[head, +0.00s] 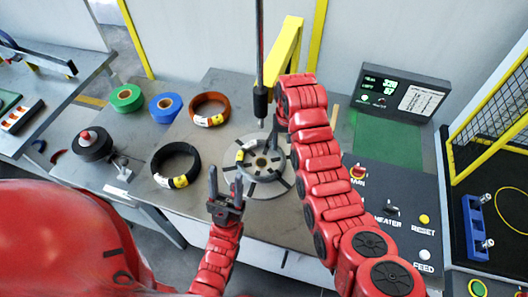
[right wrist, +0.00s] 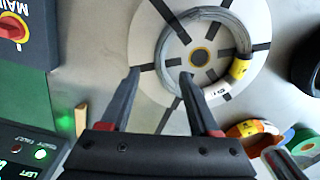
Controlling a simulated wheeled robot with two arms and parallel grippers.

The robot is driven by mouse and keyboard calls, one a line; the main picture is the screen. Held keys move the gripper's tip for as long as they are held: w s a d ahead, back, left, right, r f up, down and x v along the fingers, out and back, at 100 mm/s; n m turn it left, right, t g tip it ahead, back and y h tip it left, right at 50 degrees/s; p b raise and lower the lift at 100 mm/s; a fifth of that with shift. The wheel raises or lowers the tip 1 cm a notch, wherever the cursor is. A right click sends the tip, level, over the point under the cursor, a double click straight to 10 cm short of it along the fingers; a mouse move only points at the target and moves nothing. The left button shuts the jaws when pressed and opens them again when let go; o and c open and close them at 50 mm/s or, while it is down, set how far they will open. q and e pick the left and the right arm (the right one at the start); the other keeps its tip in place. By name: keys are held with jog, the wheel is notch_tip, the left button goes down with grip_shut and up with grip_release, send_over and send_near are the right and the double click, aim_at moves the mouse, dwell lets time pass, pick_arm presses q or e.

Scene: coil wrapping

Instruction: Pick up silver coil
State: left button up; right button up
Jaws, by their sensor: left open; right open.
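The silver coil (head: 244,167) lies flat on a pale round plate with dark radial strips (head: 285,178). A yellow and white label sits on its left side in the head view. It also shows in the right wrist view (right wrist: 164,60), around the plate's central hub. My right gripper (right wrist: 158,74) is open and empty above the plate; one finger overlaps the coil's near edge in the picture, and I cannot tell whether it touches. In the head view it is mostly hidden by my arm. My left gripper (head: 225,182) is open and empty, in front and left of the plate.
A black coil (head: 157,160), a copper coil (head: 194,106), a blue roll (head: 166,105) and a green roll (head: 127,97) lie to the left. A black reel (head: 92,144) sits further left. A control panel (head: 385,205) is right, a display (head: 403,93) behind it.

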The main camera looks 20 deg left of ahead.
aim_at(284, 158)
jog(key=shift+s+f, duration=0.1)
jog(key=shift+f, duration=0.2)
notch_tip(284, 158, down, 2)
jog(key=shift+f+b, duration=0.1)
jog(key=shift+b, duration=0.5)
jog(key=shift+f+p, duration=0.5)
notch_tip(284, 158, down, 3)
jog(key=shift+r+p, duration=0.1)
jog(key=shift+p, duration=0.55)
jog(key=shift+f, duration=0.5)
grip_shut()
jog(key=shift+r, duration=0.1)
